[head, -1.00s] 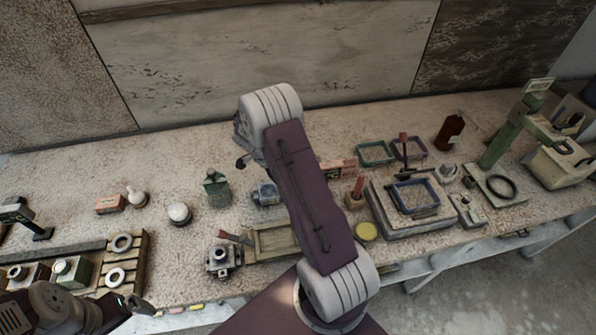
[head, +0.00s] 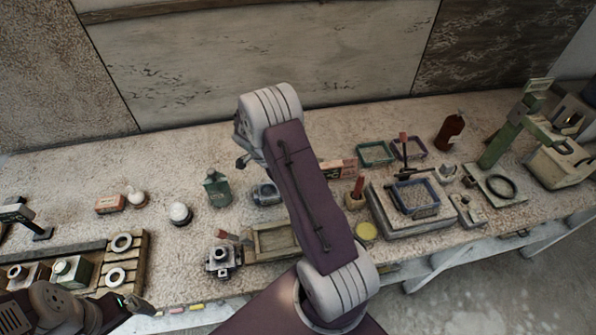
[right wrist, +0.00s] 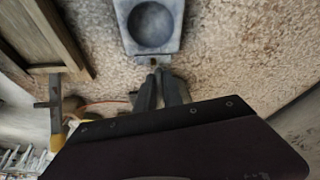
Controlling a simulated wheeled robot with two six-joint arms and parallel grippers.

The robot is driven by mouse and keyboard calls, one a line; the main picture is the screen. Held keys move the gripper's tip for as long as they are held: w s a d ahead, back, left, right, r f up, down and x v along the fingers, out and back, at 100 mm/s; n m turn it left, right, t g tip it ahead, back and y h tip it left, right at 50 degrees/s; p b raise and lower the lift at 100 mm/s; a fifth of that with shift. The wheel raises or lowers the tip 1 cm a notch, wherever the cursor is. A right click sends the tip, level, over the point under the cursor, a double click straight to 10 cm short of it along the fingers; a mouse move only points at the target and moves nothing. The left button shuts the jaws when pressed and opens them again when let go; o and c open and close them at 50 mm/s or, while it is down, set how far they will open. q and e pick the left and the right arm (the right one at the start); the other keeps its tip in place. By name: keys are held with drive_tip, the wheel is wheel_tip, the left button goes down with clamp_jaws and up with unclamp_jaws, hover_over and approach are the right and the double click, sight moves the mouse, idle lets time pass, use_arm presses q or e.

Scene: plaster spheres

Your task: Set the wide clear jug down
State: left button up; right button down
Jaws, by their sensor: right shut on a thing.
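The wide clear jug, as I take it, is a squat blue-grey vessel with a round opening (right wrist: 152,24). It is at the top of the right wrist view. In the head view it shows upright (head: 265,193), just left of my right arm. My right gripper (right wrist: 160,75) is shut on its near edge.
A green bottle (head: 217,188) and a white sphere (head: 180,213) stand left of the jug. A wooden tray (head: 262,257) lies in front of it. An orange-handled tool (head: 357,187) and a blue-rimmed tray (head: 415,211) are to the right. The table behind the jug looks clear.

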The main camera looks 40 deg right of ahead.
idle(0.4)
wheel_tip(320, 180, up, 10)
drive_tip(key=shift+r+b, duration=0.1)
drive_tip(key=shift+b, duration=0.25)
